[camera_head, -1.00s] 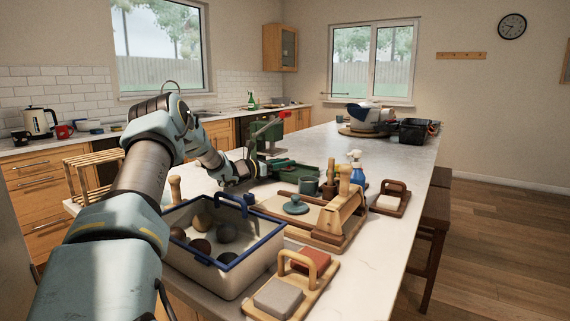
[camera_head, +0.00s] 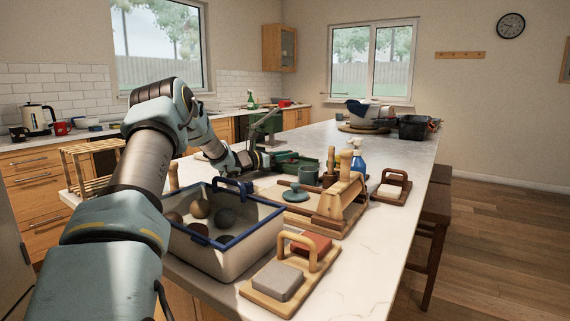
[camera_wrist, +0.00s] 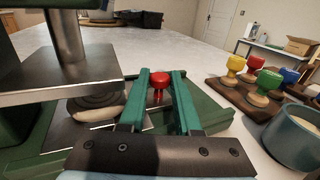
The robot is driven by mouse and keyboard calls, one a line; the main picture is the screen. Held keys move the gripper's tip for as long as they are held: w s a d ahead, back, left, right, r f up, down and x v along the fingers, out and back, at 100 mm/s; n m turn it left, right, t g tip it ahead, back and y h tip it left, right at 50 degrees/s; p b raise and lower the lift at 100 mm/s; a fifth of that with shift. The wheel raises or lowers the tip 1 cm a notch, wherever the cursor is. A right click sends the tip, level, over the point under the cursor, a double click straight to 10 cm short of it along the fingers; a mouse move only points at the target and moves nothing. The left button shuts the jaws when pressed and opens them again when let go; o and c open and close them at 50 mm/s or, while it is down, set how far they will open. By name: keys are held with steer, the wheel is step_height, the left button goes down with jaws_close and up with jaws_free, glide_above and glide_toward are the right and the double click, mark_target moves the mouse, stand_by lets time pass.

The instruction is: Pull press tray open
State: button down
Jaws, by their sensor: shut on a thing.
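The green press (camera_head: 266,124) stands on the counter beyond my arm, partly hidden by it. In the wrist view its steel plate (camera_wrist: 55,78) hangs from a metal post over the green tray (camera_wrist: 205,108). A round pale clay piece (camera_wrist: 95,108) lies on a metal sheet below the plate, partly covered by it. My gripper (camera_wrist: 160,76) has its two green fingers on either side of a red knob (camera_wrist: 159,79) and is shut on it. In the head view my gripper (camera_head: 262,160) is beside the press's base, and the knob is hidden.
A blue-rimmed tub (camera_head: 245,250) with several clay balls stands near my arm. The wrist view shows a teal pot (camera_wrist: 295,140) and coloured stamps (camera_wrist: 262,82).

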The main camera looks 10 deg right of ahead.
steer(key=shift+s+d+f+b, duration=0.2)
steer(key=shift+s+d+b, duration=0.45)
steer(key=shift+b, duration=0.95)
steer(key=shift+s+d+f+b, duration=0.15)
steer(key=shift+s+d+b, duration=0.5)
steer(key=shift+b, duration=0.9)
steer(key=s+d+b, duration=0.2)
steer(key=b, duration=0.1)
steer(key=shift+r, duration=0.15)
steer(key=shift+s+d+r+b, duration=0.2)
steer(key=shift+s+b, duration=0.15)
steer(key=c, duration=0.9)
jaws_free()
